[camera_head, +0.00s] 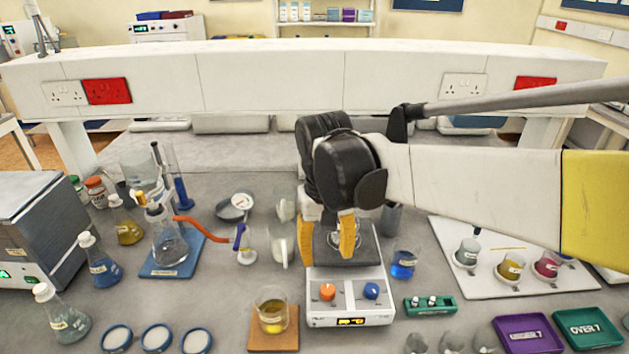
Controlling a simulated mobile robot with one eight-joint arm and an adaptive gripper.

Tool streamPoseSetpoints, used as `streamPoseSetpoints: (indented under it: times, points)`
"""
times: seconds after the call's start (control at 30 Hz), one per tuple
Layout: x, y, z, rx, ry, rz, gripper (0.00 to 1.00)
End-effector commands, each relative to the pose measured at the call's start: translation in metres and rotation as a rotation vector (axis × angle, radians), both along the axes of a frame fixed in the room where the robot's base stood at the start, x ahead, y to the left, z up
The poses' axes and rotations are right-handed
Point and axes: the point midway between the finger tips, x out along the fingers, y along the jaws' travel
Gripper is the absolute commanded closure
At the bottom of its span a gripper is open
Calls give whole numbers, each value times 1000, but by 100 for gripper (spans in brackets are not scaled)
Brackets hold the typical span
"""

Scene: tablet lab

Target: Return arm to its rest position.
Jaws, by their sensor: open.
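My arm reaches in from the right, with white and yellow links and a black wrist. My gripper (328,238) points down over the dark plate of a white stirrer-like device (350,299) with an orange and a blue knob. Its two orange fingers are apart. A glass item shows on the plate, between and behind the fingers; it is partly hidden. I cannot tell whether the fingers touch it.
Left of my gripper are a white handled jug (283,247) and a flask on a blue stand (172,271). Right are a blue beaker (403,264) and a white tray (488,287) with coloured vessels. A beaker with yellow liquid (272,316) stands in front. A white socket shelf (270,85) spans behind.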

Motion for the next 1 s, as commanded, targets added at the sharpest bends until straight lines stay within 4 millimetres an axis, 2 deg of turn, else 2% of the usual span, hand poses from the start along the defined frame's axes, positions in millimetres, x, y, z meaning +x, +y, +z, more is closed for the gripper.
streamPoseSetpoints:
  times: [0.17, 0.27, 0.4, 0.6, 0.8, 1.0]
  points:
    - [-7, -13, 4, 13, -35, -12, 49]
    - [-20, -35, 10, 38, -104, -34, 49]
    - [-49, -73, 15, 75, -251, -74, 49]
    - [-87, -116, 6, 98, -460, -127, 49]
    - [-106, -137, -5, 96, -587, -155, 49]
    - [-109, -141, -7, 93, -618, -160, 49]
